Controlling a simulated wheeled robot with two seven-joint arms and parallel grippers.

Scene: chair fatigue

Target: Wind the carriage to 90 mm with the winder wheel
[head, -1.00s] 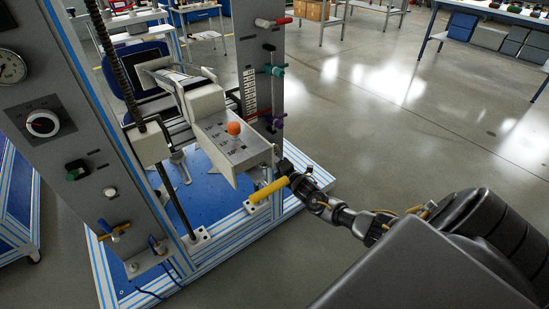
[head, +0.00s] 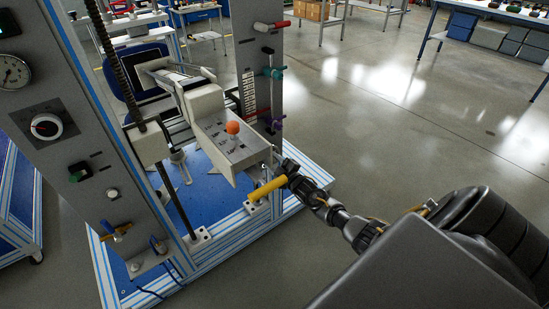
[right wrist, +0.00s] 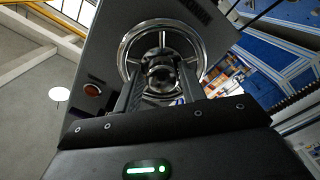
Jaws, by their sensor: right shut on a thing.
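The chrome winder wheel (right wrist: 126,50) shows in the right wrist view, face on, on a dark panel. My right gripper (right wrist: 160,76) is shut on the wheel's middle part, with both fingers in front of the hub. In the head view my right gripper (head: 281,171) is at the near right end of the grey carriage box (head: 224,152), where the wheel is mostly hidden. My left gripper is not in view.
A yellow cylinder (head: 267,189) is just below my right gripper. The left column (head: 75,140) carries a round gauge (head: 12,70) and a dial knob (head: 45,127). A blue base (head: 215,190) lies under the carriage. The floor to the right is open.

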